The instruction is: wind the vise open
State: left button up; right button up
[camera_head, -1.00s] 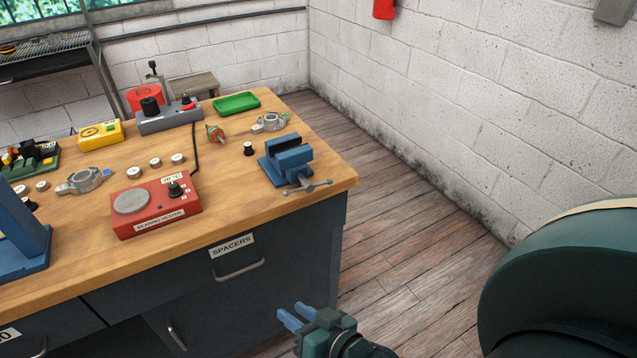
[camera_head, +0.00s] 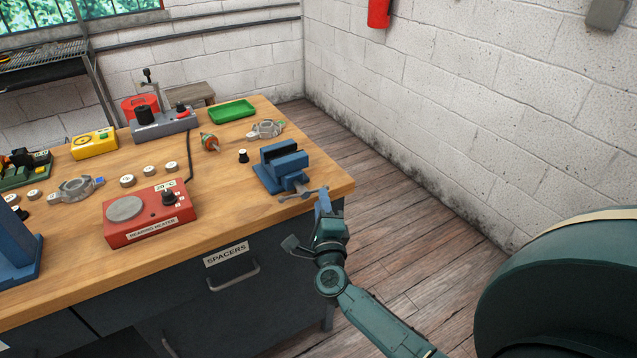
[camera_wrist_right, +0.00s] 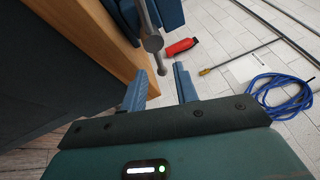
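The blue vise (camera_head: 285,166) stands at the near right corner of the wooden bench top, with a visible gap between its jaws. Its grey handle bar (camera_head: 303,193) sticks out at the front, past the bench edge. My right gripper (camera_head: 323,200) is at the handle's right end. In the right wrist view the gripper (camera_wrist_right: 160,85) is open. The handle's knobbed end (camera_wrist_right: 162,71) shows between and just beyond its fingertips; I cannot tell if they touch. The vise (camera_wrist_right: 172,12) is partly cut off at the top of that view. My left gripper is out of view.
The red bearing heater (camera_head: 150,215) lies left of the vise. A small black-and-white part (camera_head: 243,156) and a grey housing (camera_head: 265,129) stand behind it. A drawer front labelled SPACERS (camera_head: 228,255) is below. Open floor (camera_head: 400,235) lies to the right.

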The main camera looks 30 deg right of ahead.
jog(key=x, duration=0.6)
jog(key=shift+w+d+r, duration=0.1)
jog(key=shift+w+d, duration=0.05)
jog(key=shift+w, duration=0.15)
grip_shut()
